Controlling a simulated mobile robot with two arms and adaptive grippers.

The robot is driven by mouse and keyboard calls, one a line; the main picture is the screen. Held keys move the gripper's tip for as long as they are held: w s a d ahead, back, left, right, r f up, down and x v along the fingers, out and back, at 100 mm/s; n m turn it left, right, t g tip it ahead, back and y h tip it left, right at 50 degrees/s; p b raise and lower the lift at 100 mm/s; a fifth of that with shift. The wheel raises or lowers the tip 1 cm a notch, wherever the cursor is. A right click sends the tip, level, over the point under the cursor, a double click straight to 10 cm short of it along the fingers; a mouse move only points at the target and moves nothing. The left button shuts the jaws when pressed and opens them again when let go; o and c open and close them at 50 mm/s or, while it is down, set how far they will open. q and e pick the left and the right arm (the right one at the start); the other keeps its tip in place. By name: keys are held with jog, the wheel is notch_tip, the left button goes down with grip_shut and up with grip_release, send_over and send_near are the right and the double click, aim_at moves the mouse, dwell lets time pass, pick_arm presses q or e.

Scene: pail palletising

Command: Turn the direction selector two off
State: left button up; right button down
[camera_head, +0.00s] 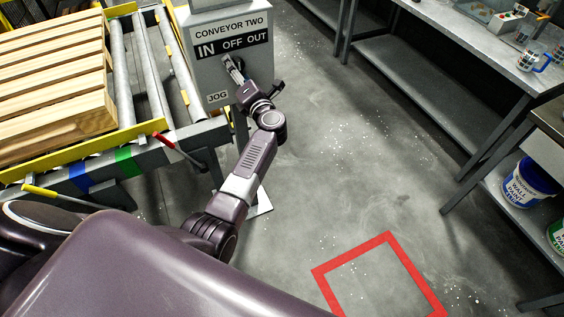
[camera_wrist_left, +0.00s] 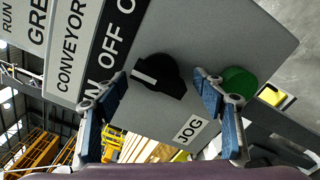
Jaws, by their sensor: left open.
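The direction selector (camera_wrist_left: 163,76) is a black knob with a white mark on the grey panel of the conveyor two control box (camera_head: 201,72). In the left wrist view its white mark faces the label strip reading IN, OFF, OUT (camera_wrist_left: 112,50); I cannot tell exactly which word it points at. My left gripper (camera_head: 230,66) is at the panel, just below that strip. In the left wrist view the open fingers (camera_wrist_left: 159,90) stand on either side of the knob, with visible gaps. In the head view the gripper mostly hides the knob. My right gripper is not in view.
A green button (camera_wrist_left: 239,82) sits beside one finger, and a JOG label (camera_wrist_left: 190,130) is below the knob. A roller conveyor (camera_head: 122,75) with a wooden pallet (camera_head: 55,75) stands left of the box. A workbench (camera_head: 470,50) stands right. The floor between is clear.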

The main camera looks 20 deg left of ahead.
pick_arm(q)
jog(key=n+b, duration=0.2)
jog(key=n, duration=0.1)
jog(key=shift+f, duration=0.35)
jog(key=v, duration=0.8)
jog(key=s+d+f+m+t+h+b, duration=0.1)
jog(key=d+f+m+h, duration=0.3)
jog(key=f+m, duration=0.6)
jog(key=s+d+f+m+t+h+b, duration=0.1)
jog(key=d+f+m+t+h, duration=0.2)
jog(key=d+f+m, duration=0.6)
notch_tip(320, 180, down, 6)
jog(key=m+h, duration=0.2)
jog(key=shift+s+f+h, duration=0.2)
jog(key=shift+s+h, duration=0.1)
jog(key=shift+s, duration=0.05)
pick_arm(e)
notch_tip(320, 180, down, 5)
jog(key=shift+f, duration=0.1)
